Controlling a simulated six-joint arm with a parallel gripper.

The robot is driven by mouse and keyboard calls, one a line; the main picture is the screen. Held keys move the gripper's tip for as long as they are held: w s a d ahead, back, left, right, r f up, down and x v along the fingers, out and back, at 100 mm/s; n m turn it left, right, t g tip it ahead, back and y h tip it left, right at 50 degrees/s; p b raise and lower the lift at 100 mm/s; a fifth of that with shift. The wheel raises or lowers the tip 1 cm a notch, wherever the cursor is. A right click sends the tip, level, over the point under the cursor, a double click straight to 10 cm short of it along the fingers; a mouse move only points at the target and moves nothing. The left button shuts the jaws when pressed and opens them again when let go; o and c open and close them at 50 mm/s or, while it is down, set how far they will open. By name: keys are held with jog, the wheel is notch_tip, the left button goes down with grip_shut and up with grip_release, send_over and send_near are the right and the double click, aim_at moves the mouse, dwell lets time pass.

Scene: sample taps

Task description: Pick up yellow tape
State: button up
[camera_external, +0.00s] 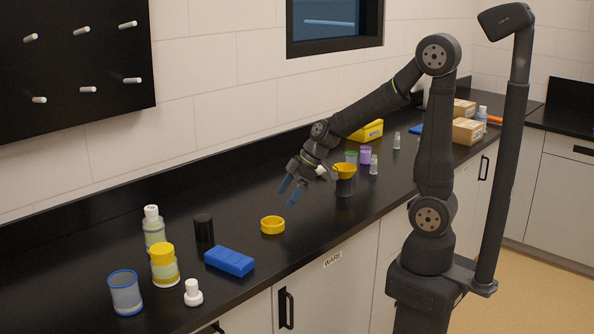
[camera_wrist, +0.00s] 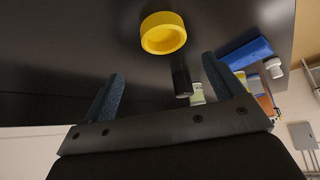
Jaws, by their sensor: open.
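The yellow tape (camera_external: 272,225) is a ring lying flat on the black counter (camera_external: 235,290), left of a black jar with a yellow funnel on top. My gripper (camera_external: 288,193) is open and empty, above the counter and a little up and to the right of the tape in the external view. In the wrist view the yellow tape (camera_wrist: 163,34) shows at the top centre, beyond the two blue fingertips of my gripper (camera_wrist: 163,84). The fingers are apart from the tape and nothing is between them.
A blue block (camera_external: 229,261), a black cylinder (camera_external: 204,229), a yellow-capped jar (camera_external: 164,266), a blue-rimmed beaker (camera_external: 125,293) and a white stopper (camera_external: 193,293) stand left of the tape. The funnel jar (camera_external: 344,183) stands to its right. The counter around the tape is clear.

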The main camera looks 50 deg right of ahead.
aim_at(275, 218)
jog(key=x, duration=0.3)
jog(key=shift+a+f, duration=0.15)
jog(key=shift+f, duration=0.05)
jog(key=x, duration=0.4)
jog(key=shift+s+a+f, duration=0.1)
jog(key=shift+s+f, duration=0.15)
jog(key=shift+s, duration=0.1)
jog(key=shift+w+a+f, duration=0.15)
jog(key=shift+a+f, duration=0.05)
jog(key=shift+f, duration=0.2)
jog(key=c, duration=1.1)
